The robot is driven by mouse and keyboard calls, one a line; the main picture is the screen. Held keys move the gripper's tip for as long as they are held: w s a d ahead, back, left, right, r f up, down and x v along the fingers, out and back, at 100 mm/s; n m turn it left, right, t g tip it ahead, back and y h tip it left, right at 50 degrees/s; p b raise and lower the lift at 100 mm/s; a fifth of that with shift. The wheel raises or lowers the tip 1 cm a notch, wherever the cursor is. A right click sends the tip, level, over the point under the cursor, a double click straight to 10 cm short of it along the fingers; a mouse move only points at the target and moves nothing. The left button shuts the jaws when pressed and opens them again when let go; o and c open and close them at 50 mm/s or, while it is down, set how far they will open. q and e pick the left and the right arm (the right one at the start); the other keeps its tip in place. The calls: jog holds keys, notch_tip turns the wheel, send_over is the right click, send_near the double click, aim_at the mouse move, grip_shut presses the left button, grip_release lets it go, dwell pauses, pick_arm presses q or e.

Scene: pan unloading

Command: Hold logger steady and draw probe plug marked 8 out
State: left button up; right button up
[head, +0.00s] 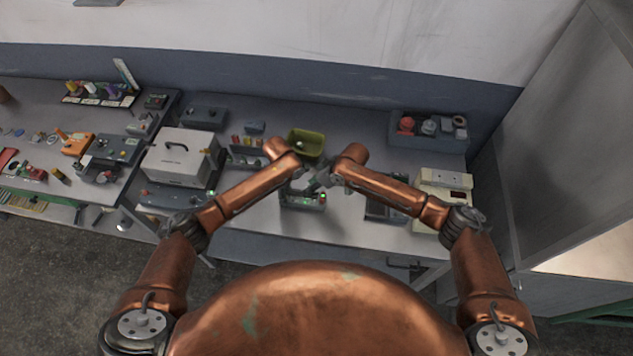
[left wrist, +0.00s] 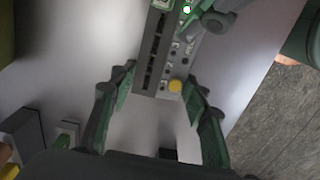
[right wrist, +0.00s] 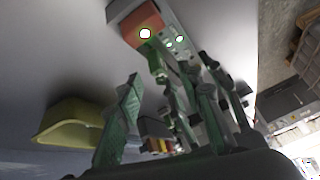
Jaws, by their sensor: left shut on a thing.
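The logger (head: 305,203) is a dark and grey box with lit green lamps on the bench, in front of my body. My right gripper (right wrist: 165,108) is open, close to the logger's lamp end. A small green piece (right wrist: 157,66) shows beyond its fingers; I cannot tell whether it is a plug. No number 8 is legible.
A yellow-green bin (head: 306,143) stands just behind the logger, and also shows in the right wrist view (right wrist: 72,122). A white case (head: 180,157) is at left, a cream instrument (head: 443,190) at right. A grey tray of round items (head: 428,140) is at the back right.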

jog(key=shift+a+f, duration=0.3)
jog(key=shift+f, duration=0.1)
jog(key=shift+w+d, duration=0.1)
grip_shut()
dwell(0.5)
